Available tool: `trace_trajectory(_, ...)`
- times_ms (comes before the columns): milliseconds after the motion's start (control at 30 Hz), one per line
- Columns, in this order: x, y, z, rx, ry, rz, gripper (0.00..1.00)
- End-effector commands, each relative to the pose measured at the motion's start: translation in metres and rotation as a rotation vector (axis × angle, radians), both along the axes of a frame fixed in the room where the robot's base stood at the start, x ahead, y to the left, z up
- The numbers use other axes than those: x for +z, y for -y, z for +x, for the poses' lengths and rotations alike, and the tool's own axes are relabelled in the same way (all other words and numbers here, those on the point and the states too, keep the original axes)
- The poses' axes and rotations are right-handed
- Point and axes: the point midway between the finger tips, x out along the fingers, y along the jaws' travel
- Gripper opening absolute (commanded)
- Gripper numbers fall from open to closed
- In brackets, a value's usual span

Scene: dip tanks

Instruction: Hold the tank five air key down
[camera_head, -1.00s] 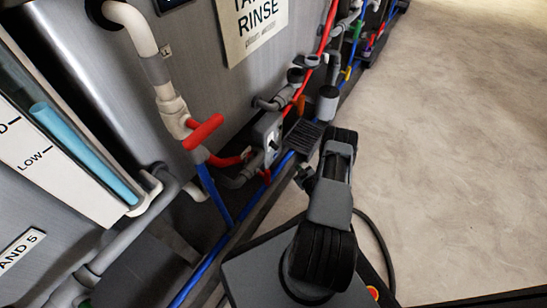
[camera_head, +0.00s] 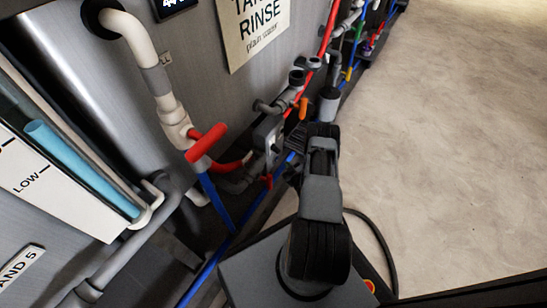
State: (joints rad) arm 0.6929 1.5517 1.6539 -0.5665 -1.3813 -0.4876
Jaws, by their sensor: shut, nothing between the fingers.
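A grey box (camera_head: 267,134) with small fittings on its face is fixed low on the tank wall, just left of my arm. I cannot make out a key marked as the air key. A white label at the lower left (camera_head: 20,268) reads "AND 5", partly cut off. My arm (camera_head: 322,200) reaches away from me in the middle of the picture. Its far end bends down beside the pipes and grey box. My gripper's fingers are hidden behind the arm, so I cannot see whether they touch anything.
A red-handled valve (camera_head: 207,143) sits on a cream pipe (camera_head: 139,38) left of the box. Blue hose (camera_head: 216,204) and red hose (camera_head: 328,38) run along the wall. A rinse sign (camera_head: 257,27) hangs above. The floor (camera_head: 450,150) at right is clear.

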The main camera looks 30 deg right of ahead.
Motion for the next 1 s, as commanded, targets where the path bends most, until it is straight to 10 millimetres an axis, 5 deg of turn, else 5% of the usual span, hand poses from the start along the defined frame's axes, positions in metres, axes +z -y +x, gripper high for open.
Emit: trace_trajectory(1000, -0.0003, -0.0085, 0.0067, -0.004, 0.000, 0.000, 0.00)
